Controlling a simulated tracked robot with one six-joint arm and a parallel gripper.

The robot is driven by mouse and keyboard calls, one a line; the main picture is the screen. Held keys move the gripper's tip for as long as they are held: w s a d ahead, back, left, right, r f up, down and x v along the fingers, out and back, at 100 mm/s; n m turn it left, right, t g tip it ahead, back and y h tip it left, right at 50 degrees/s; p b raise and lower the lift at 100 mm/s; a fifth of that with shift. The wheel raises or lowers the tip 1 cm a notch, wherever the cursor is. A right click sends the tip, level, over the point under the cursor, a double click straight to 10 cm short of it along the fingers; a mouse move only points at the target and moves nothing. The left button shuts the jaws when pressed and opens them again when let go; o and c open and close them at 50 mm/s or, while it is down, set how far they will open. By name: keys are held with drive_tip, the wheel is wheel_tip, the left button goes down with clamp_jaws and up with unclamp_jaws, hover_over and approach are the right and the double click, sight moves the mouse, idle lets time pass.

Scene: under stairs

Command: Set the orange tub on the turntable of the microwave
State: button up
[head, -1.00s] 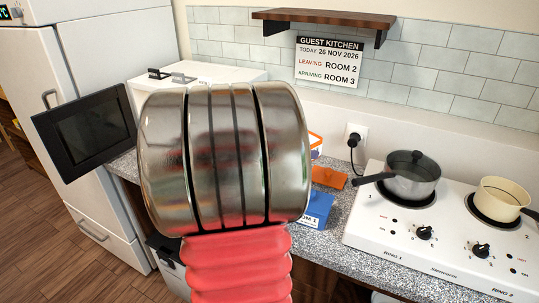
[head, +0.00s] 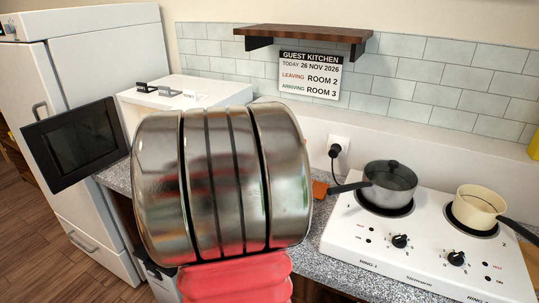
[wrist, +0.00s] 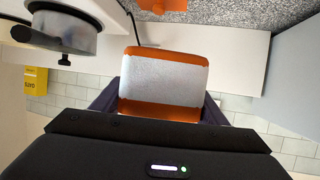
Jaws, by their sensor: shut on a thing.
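In the wrist view the orange tub (wrist: 165,112), with a pale grey-white panel on the face towards me, sits between the dark fingers of my gripper (wrist: 162,92). The gripper is shut on it. In the head view my own arm hides the gripper and the tub. The white microwave (head: 185,88) stands on the counter at left, behind my arm. Its dark door (head: 76,145) is swung open to the left. Its inside and the turntable are hidden.
A white hob (head: 375,245) at right bears a grey lidded pot (head: 388,183) and a cream pan (head: 477,207). A flat orange piece (head: 320,189) lies beside the hob. A wooden shelf (head: 305,35) hangs above. A fridge (head: 85,90) stands at far left.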

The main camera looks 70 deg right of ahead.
drive_tip(key=w+a+f+n+t+y, duration=0.15)
drive_tip(key=w+a+n+t, duration=0.35)
drive_tip(key=w, duration=0.6)
drive_tip(key=w+a+f+n+t, duration=0.25)
drive_tip(key=w+a, duration=0.35)
drive_tip(key=w, duration=0.4)
drive_tip(key=w+a+f+n+t, duration=0.1)
drive_tip(key=w+a+n+t, duration=0.4)
drive_tip(key=w, duration=0.6)
drive_tip(key=w+a+f+n+t+y, duration=0.2)
drive_tip(key=w+a+f+n+y, duration=0.1)
drive_tip(key=a, duration=1)
drive_tip(key=w+a+f+n+t+y, duration=0.1)
drive_tip(key=w+a+f+n+y, duration=0.2)
drive_tip(key=a, duration=1.1)
drive_tip(key=w+a+f+n+t+y, duration=0.2)
drive_tip(key=w+a+f+n+y, duration=0.1)
drive_tip(key=a, duration=1.1)
drive_tip(key=w+f+y, duration=0.1)
drive_tip(key=w+y, duration=0.1)
drive_tip(key=shift+w+t, duration=0.3)
drive_tip(key=shift+t, duration=0.05)
drive_tip(key=shift+n, duration=0.25)
